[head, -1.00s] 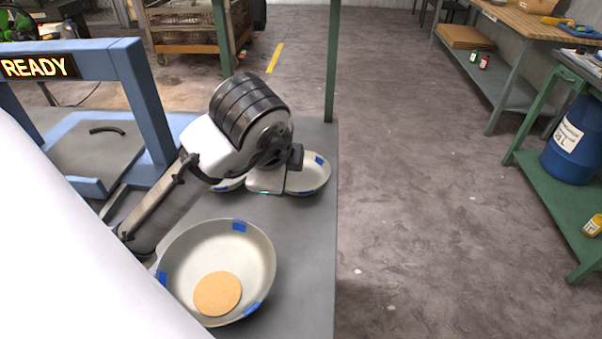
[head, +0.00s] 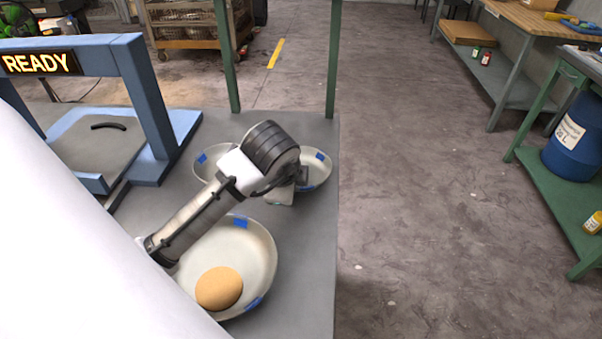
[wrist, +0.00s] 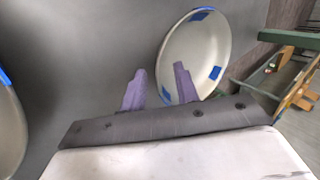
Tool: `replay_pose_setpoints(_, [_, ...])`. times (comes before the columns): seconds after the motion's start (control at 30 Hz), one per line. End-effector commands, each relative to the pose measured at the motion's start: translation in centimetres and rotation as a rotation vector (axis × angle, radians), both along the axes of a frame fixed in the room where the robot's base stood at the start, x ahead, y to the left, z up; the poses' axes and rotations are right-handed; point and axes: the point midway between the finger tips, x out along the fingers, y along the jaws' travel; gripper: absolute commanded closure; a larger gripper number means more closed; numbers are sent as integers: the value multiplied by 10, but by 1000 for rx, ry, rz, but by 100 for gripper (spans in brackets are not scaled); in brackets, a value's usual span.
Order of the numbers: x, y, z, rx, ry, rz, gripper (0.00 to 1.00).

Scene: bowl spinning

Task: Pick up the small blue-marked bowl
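Two small pale bowls with blue marks stand at the back of the grey table in the head view, the left one (head: 205,163) partly behind my arm and the right one (head: 318,172) beside my gripper (head: 283,196). In the wrist view, a blue-marked bowl (wrist: 200,45) lies ahead and to the right. My gripper (wrist: 160,72) is open and empty there, its two purple fingers apart. The right finger overlaps the bowl's near-left rim in the picture; I cannot tell whether it touches. The fingertips are hidden in the head view.
A larger blue-marked bowl (head: 258,262) holding a tan round piece (head: 219,289) stands in front, under my arm. A blue frame with a READY sign (head: 40,63) stands left. Green posts (head: 333,60) rise at the table's back. Another bowl edge (wrist: 8,120) shows in the wrist view.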

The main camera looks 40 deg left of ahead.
Motion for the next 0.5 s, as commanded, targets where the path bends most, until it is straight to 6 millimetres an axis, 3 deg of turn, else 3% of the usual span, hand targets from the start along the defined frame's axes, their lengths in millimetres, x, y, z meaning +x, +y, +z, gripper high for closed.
replay_pose_setpoints(0.13, [0, 0, 0, 0, 0, 0, 72])
replay_pose_setpoints(0.33, [0, 0, 0, 0, 0, 0, 98])
replay_pose_setpoints(0.5, [0, 0, 0, 0, 1, 0, 100])
